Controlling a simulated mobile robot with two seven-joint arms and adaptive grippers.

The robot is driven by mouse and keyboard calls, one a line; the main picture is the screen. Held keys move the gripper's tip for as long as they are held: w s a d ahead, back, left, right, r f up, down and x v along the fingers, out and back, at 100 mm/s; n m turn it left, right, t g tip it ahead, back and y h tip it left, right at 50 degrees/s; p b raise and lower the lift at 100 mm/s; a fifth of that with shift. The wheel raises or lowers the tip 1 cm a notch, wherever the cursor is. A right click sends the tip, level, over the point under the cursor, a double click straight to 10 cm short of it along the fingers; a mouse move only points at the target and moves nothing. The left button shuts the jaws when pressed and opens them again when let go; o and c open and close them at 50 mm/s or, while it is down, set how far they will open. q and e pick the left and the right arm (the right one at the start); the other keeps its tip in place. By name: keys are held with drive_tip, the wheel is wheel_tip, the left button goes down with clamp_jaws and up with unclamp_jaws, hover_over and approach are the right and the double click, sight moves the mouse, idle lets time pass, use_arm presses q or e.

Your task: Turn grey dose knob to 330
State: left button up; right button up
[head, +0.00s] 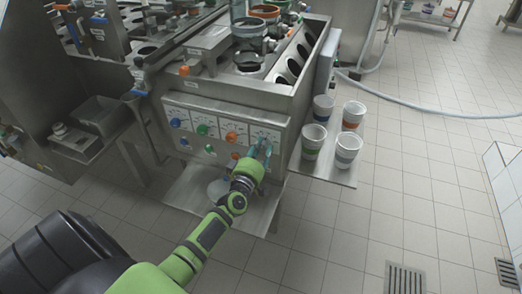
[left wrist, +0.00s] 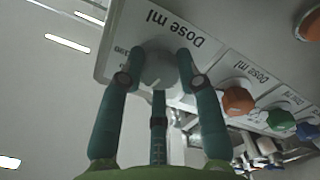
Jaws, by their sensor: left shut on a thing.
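The grey dose knob (left wrist: 158,68) sits on the panel marked "Dose ml" and shows in the left wrist view between my fingers. A short pale mark is on its near side; the scale numbers around it are too blurred or covered to read. My left gripper (left wrist: 160,62) is shut on the knob, with one teal finger on each side. In the head view my left gripper (head: 260,150) is at the right end of the front panel (head: 200,117) and hides the grey knob there. My right gripper is not in view.
Orange (head: 231,137), green (head: 202,130) and blue (head: 175,123) knobs sit in a row left of my gripper. Several banded cups stand on a side shelf (head: 316,172) at the right. A tray (head: 190,192) juts out below the panel. Open tiled floor lies to the right.

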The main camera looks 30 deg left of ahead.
use_arm(q)
drive_tip(key=n, duration=0.3)
drive_tip(key=n+b, duration=0.1)
drive_tip(key=n, duration=0.1)
drive_tip(key=shift+a+r, duration=0.25)
drive_tip(key=shift+r, duration=0.05)
idle(0.4)
drive_tip(key=o, duration=1.1)
drive_tip(key=shift+o, duration=0.2)
drive_tip(key=shift+f, duration=0.15)
drive_tip(key=shift+d+f, duration=0.1)
